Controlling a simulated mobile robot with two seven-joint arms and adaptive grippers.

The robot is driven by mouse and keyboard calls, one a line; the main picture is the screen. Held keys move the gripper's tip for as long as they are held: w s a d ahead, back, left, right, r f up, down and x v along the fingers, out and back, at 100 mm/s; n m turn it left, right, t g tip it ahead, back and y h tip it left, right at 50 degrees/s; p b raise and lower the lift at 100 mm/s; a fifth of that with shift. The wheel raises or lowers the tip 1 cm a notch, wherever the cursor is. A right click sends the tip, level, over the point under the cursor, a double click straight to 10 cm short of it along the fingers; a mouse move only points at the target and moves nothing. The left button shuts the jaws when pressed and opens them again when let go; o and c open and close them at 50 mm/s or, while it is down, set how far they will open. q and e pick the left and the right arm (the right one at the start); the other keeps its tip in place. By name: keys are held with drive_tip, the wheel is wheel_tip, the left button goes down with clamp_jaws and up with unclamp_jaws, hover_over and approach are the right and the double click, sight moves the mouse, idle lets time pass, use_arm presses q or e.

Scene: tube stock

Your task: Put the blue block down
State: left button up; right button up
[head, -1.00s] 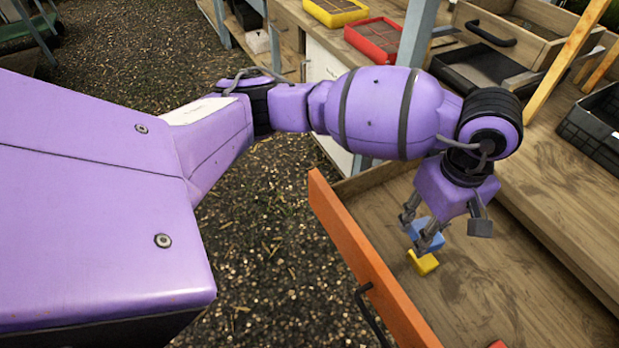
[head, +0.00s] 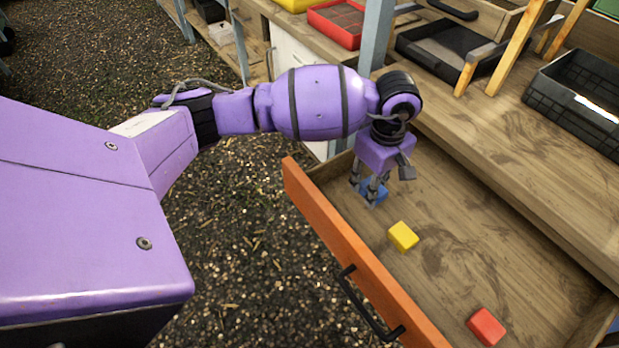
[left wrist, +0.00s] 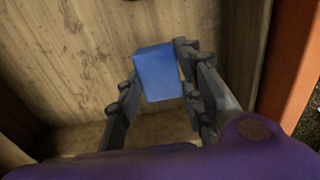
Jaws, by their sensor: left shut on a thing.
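The blue block (head: 374,193) is between the fingers of my left gripper (head: 368,194), inside the open drawer (head: 455,235) near its far left end. In the left wrist view the blue block (left wrist: 158,72) sits between the two dark fingers of the left gripper (left wrist: 165,85), which is shut on it. I cannot tell whether the block touches the drawer floor. A yellow block (head: 403,236) lies on the drawer floor, apart from the gripper. A red block (head: 487,326) lies nearer the drawer's near right end. My right gripper is not in view.
The drawer's orange front (head: 350,255) has a black handle (head: 365,305). On the wooden bench stand a black crate (head: 575,105), a dark tray (head: 445,55) and a red tray (head: 340,22). The drawer floor between the yellow and red blocks is clear.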

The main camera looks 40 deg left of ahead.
sight(366, 191)
use_arm(q)
drive_tip(key=shift+w+a+f, duration=0.4)
drive_tip(key=shift+a+f, duration=0.2)
drive_tip(key=shift+f, duration=0.15)
drive_tip(key=shift+w+a+f, duration=0.1)
drive_tip(key=shift+f, duration=0.8)
drive_tip(key=shift+w+a+f, duration=0.1)
drive_tip(key=shift+f, duration=0.8)
drive_tip(key=o, duration=1.1)
drive_tip(key=shift+f, duration=0.1)
wheel_tip(366, 191, up, 12)
drive_tip(key=shift+r, duration=0.15)
